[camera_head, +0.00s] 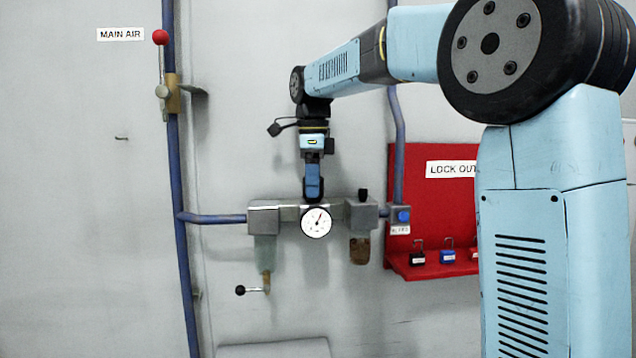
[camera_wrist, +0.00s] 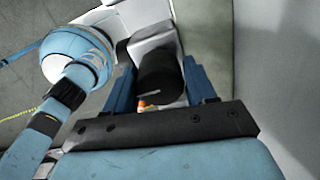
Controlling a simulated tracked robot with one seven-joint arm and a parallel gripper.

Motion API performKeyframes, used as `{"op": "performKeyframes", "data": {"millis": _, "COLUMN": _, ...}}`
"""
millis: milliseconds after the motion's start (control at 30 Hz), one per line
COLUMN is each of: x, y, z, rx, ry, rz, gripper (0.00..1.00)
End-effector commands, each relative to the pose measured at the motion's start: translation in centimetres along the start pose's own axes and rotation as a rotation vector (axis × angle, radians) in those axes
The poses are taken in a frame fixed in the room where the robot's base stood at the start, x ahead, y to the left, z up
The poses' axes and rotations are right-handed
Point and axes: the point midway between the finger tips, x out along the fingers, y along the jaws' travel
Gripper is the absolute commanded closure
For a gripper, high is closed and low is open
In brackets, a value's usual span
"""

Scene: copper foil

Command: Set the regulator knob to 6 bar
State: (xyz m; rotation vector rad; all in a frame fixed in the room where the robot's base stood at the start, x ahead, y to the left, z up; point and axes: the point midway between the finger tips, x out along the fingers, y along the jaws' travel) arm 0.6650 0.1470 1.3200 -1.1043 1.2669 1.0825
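My gripper (camera_head: 313,194) points straight down at the air unit on the wall, just above the round white gauge (camera_head: 316,223). The gauge needle points up and slightly right; its numbers are too small to read. In the wrist view a dark round knob (camera_wrist: 160,82) lies between the two blue fingers of my gripper (camera_wrist: 160,75), one finger close on each side. I cannot tell whether the fingers press on it or only stand around it. In the head view the knob is hidden behind the gripper.
Grey blocks (camera_head: 263,218) (camera_head: 361,214) with bowls flank the gauge. A black-handled lever (camera_head: 252,290) is below left. A blue pipe (camera_head: 176,240) with a red-knobbed valve (camera_head: 160,38) runs at left. A red lockout board (camera_head: 440,210) with padlocks is at right.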

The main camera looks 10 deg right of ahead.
Motion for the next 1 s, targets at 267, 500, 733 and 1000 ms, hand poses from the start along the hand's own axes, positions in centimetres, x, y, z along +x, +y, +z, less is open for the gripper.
{"op": "performKeyframes", "data": {"millis": 267, "x": -0.1, "y": 0.0, "z": 0.0, "rx": 0.0, "ry": 0.0, "rz": -0.001, "gripper": 0.24}}
{"op": "performKeyframes", "data": {"millis": 500, "x": -0.4, "y": 0.0, "z": 0.0, "rx": 0.0, "ry": -0.001, "rz": -0.002, "gripper": 0.24}}
{"op": "performKeyframes", "data": {"millis": 733, "x": -3.4, "y": -0.1, "z": 0.0, "rx": 0.0, "ry": -0.002, "rz": -0.004, "gripper": 0.24}}
{"op": "performKeyframes", "data": {"millis": 1000, "x": -8.8, "y": -0.1, "z": 0.0, "rx": 0.0, "ry": -0.002, "rz": -0.003, "gripper": 0.24}}
